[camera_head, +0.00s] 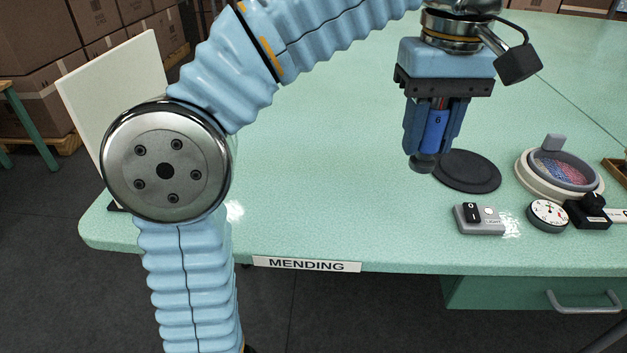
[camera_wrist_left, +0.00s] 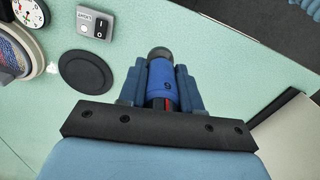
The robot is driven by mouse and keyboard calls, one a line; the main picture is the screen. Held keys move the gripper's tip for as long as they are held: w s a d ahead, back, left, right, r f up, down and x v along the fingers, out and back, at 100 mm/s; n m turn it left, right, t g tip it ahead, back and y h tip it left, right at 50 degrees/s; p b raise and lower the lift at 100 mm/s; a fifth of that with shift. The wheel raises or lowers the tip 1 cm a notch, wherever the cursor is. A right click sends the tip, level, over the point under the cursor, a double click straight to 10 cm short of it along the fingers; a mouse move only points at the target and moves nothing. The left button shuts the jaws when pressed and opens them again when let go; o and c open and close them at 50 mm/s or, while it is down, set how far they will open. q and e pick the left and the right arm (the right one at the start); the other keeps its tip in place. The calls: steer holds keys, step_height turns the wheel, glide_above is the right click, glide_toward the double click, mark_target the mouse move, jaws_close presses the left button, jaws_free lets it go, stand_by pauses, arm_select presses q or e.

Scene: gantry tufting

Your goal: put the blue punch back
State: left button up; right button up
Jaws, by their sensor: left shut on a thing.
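My left gripper (camera_head: 433,140) is shut on the blue punch (camera_head: 436,127), which stands upright between the fingers with a "6" on its side. In the head view the punch's dark round lower end shows just below the fingertips, beside the left edge of a flat black disc (camera_head: 467,171). The left wrist view shows the blue punch (camera_wrist_left: 160,80) between the fingers of the gripper (camera_wrist_left: 159,72), apart from the black disc (camera_wrist_left: 82,70). I cannot tell whether the punch touches the table. My right gripper is not in view.
A white panel (camera_head: 120,95) leans at the left. The table's middle is clear.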

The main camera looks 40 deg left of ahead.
arm_select(q)
steer(key=w+a+f, duration=0.1)
steer(key=a+f, duration=0.1)
steer(key=a, duration=0.2)
steer(key=w+a+f+b, duration=0.1)
steer(key=a+f, duration=0.2)
steer(key=a, duration=0.1)
steer(key=a+f, duration=0.3)
steer(key=shift+w+a+f+b, duration=0.2)
steer(key=shift+w+a+b, duration=0.15)
steer(key=shift+w+a, duration=0.05)
steer(key=shift+a+f, duration=0.2)
steer(key=f, duration=0.3)
steer(key=shift+w+a+f+b, duration=0.15)
steer(key=shift+a+f+b, duration=0.05)
steer(key=shift+a+b, duration=0.2)
steer(key=shift+f, duration=0.3)
steer(key=shift+f, duration=0.15)
steer(key=o, duration=0.9)
steer(key=shift+o, duration=0.2)
